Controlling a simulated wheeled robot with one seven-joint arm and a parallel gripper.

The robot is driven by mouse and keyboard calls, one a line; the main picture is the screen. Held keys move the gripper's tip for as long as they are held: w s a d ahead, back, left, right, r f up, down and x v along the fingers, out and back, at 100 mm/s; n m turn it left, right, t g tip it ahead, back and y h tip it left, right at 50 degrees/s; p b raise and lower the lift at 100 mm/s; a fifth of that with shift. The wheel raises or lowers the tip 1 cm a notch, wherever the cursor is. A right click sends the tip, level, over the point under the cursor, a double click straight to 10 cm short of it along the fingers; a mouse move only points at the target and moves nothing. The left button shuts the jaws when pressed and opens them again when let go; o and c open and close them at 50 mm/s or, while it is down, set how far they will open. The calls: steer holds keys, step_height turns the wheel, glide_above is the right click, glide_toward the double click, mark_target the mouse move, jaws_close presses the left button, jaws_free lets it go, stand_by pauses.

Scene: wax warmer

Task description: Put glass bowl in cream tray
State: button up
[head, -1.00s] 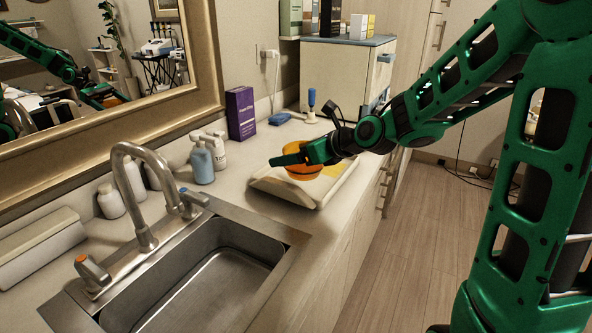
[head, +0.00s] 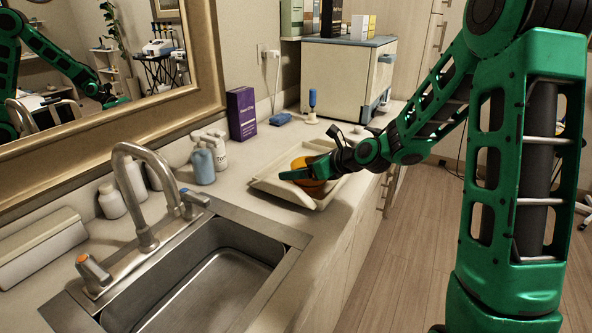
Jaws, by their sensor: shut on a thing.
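The glass bowl (head: 313,188) is amber-orange and appears within the outline of the cream tray (head: 270,188). The tray is shallow and pale, and lies on the counter beyond the sink. My gripper (head: 302,172) is shut on the bowl, with a green finger crossing in front of it and hiding part of its side. The bowl looks low over the tray's floor, but I cannot tell whether its base touches it.
A steel sink (head: 215,285) with a curved faucet (head: 140,190) is in front. Blue and white bottles (head: 203,163) and a purple box (head: 241,113) stand along the wall side. A white cabinet (head: 345,72) stands behind. Bare counter surrounds the tray.

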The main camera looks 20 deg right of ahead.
steer(key=o, duration=1.2)
steer(key=v, duration=1.2)
steer(key=s+d+f+n+g+h, duration=0.1)
steer(key=s+n, duration=0.1)
steer(key=s+d+f+n+g, duration=0.1)
steer(key=s+n, duration=0.1)
steer(key=n, duration=0.1)
steer(key=s+d+f+n+g+h, duration=0.1)
steer(key=s+n, duration=0.1)
steer(key=s, duration=0.1)
steer(key=shift+s+d+f+n+h, duration=0.15)
steer(key=shift+d+f+n+h, duration=0.15)
steer(key=shift+d+f, duration=0.05)
steer(key=s+d+n+g+h, duration=0.1)
steer(key=s+d+n+g, duration=0.2)
steer(key=s+n, duration=0.4)
steer(key=s+d+n+g+h, duration=0.2)
steer(key=s+n, duration=0.6)
steer(key=s, duration=1.3)
steer(key=d+g, duration=0.2)
steer(key=d, duration=0.1)
steer(key=shift+n+h, duration=0.3)
